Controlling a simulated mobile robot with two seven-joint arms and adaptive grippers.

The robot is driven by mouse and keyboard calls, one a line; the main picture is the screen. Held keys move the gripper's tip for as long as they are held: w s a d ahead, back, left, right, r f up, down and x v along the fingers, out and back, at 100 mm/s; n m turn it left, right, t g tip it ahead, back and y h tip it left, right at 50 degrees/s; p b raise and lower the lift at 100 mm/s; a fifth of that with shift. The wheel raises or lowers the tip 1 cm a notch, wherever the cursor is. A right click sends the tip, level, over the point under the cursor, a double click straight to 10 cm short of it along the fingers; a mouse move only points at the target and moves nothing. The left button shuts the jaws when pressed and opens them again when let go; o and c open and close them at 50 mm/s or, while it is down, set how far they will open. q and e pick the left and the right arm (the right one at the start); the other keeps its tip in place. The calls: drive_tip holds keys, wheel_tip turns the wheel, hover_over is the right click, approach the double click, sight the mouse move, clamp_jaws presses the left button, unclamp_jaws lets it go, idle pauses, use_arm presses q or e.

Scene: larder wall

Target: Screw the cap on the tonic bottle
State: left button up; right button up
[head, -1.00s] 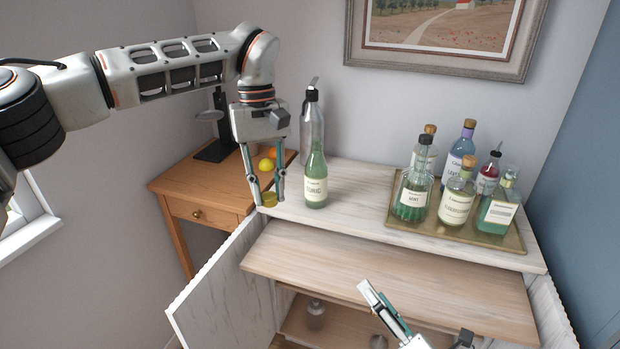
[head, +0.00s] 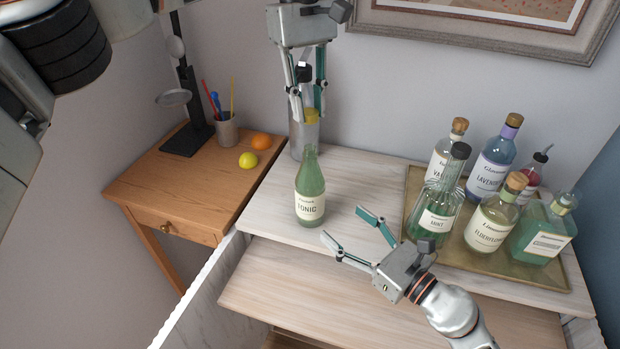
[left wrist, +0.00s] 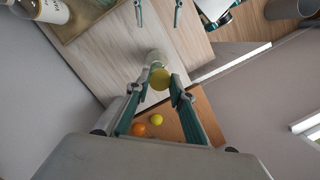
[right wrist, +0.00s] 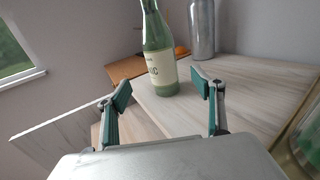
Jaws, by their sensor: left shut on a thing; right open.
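The green tonic bottle (head: 309,190) stands upright near the cabinet top's left front. My left gripper (head: 311,114) points down over its mouth, shut on a gold-yellow cap (head: 312,116). The cap also shows between the fingers in the left wrist view (left wrist: 159,79), with the bottle (left wrist: 153,58) partly hidden behind it. The cap is at or just above the mouth; I cannot tell whether they touch. My right gripper (head: 343,224) is open and empty, right of and in front of the bottle. In the right wrist view the bottle (right wrist: 161,52) stands beyond the open fingers, its top cut off.
A grey metal shaker (head: 297,140) stands close behind the bottle. A tray (head: 470,256) with several bottles is on the right. A side table (head: 190,185) at left holds a lemon (head: 248,160), an orange (head: 261,141) and a pen cup (head: 227,132). A pulled-out shelf (head: 270,300) lies below.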

sight(311, 195)
use_arm(q)
drive_tip(key=shift+w+d+r, duration=0.1)
drive_tip(key=shift+w, duration=0.15)
use_arm(e)
drive_tip(key=shift+w, duration=0.3)
use_arm(q)
drive_tip(key=shift+s, duration=0.15)
use_arm(e)
drive_tip(key=shift+s, duration=0.15)
drive_tip(key=shift+r, duration=0.1)
drive_tip(key=x, duration=1.2)
drive_tip(key=c, duration=1.7)
use_arm(q)
drive_tip(key=shift+f, duration=2.5)
